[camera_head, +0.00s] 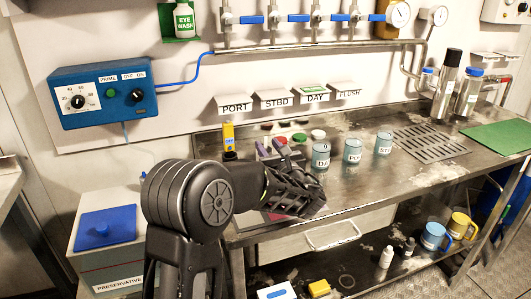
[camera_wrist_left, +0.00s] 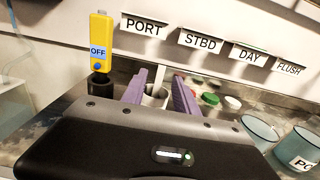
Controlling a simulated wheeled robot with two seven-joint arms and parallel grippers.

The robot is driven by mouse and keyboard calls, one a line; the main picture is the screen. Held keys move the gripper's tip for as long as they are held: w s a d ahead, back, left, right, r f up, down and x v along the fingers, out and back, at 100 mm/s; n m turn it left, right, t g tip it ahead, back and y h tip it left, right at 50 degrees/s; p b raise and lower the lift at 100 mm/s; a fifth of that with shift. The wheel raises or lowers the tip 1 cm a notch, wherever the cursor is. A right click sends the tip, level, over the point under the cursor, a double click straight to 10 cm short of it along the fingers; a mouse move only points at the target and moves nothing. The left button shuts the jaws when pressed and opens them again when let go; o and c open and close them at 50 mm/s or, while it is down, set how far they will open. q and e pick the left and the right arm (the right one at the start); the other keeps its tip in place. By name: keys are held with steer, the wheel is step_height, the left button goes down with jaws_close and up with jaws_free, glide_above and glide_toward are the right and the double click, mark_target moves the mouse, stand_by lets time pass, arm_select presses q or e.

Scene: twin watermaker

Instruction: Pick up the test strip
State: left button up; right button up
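I cannot make out a test strip for certain. In the left wrist view a small pale grey holder (camera_wrist_left: 155,97) stands between the purple fingers of my left gripper (camera_wrist_left: 159,92), with a thin pale upright piece rising from it that may be the strip. The fingers are apart, one on each side, and I cannot tell whether they touch it. In the head view my left gripper (camera_head: 271,149) is over the bench near the back wall, and the black wrist hides most of what is below. My right gripper is not in view.
A yellow meter (camera_head: 228,136) marked OFF stands left of the gripper. Several coloured caps (camera_wrist_left: 209,99) lie to the right, then labelled cups (camera_head: 353,151). Wall labels (camera_head: 236,104) hang behind. A drain grate (camera_head: 430,144) and green mat (camera_head: 497,137) lie farther right.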

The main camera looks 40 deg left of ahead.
mark_target(265, 143)
arm_select(q)
steer(key=shift+p+x, duration=0.35)
steer(key=shift+x, duration=2.25)
steer(key=shift+s, duration=0.1)
jaws_close()
